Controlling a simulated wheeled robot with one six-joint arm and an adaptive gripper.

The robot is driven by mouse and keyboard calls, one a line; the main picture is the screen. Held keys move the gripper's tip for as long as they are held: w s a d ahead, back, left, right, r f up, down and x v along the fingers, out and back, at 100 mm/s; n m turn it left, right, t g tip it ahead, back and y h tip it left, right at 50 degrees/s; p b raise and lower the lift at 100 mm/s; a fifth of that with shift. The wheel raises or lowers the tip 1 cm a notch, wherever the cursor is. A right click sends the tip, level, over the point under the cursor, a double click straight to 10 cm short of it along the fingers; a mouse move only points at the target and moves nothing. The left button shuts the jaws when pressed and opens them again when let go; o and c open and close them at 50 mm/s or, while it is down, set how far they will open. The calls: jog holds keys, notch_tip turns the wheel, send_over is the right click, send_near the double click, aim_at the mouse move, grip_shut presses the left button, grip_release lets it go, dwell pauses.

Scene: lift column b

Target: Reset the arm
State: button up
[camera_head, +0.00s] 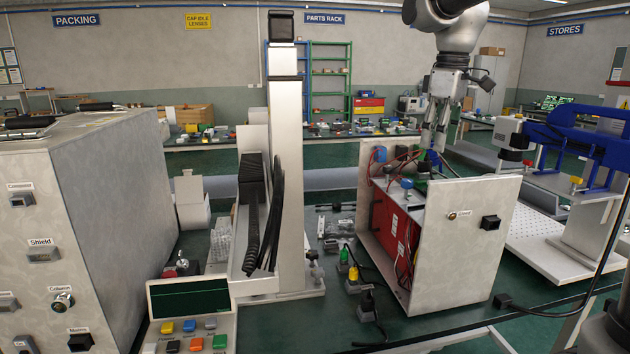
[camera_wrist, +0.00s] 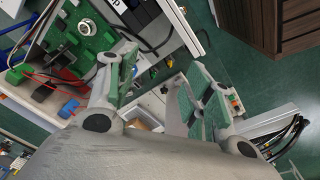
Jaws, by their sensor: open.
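My arm comes down from the top right of the head view. My gripper (camera_head: 435,140) points down above the open-topped cabinet (camera_head: 465,235) with red and black wiring inside. In the wrist view my gripper (camera_wrist: 158,85) shows two fingers with green inner pads, spread apart, with nothing held between them. Part of a green board with coloured parts (camera_wrist: 88,42) lies past the left finger. From the head view I cannot tell whether the fingertips touch anything in the cabinet.
A tall white column (camera_head: 288,160) stands left of the cabinet. A large grey box (camera_head: 110,200) fills the left side, with a button panel (camera_head: 190,325) beside it. A blue clamp-like fixture (camera_head: 580,140) and a perforated plate (camera_head: 545,245) are at right. Black cables cross the green bench.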

jog(key=s+d+f+m+t, duration=0.1)
jog(key=s+d+f+m, duration=0.2)
jog(key=s, duration=0.5)
jog(key=s+d+f+m+t, duration=0.1)
jog(key=s+d+f+m, duration=0.2)
jog(key=s, duration=0.6)
jog(key=s+d+f+m+t, duration=0.1)
jog(key=s+d+f+m, duration=0.2)
jog(key=s+f, duration=0.2)
jog(key=s, duration=0.3)
jog(key=shift+s+d, duration=0.25)
jog(key=shift+d, duration=0.1)
jog(key=shift+r, duration=0.1)
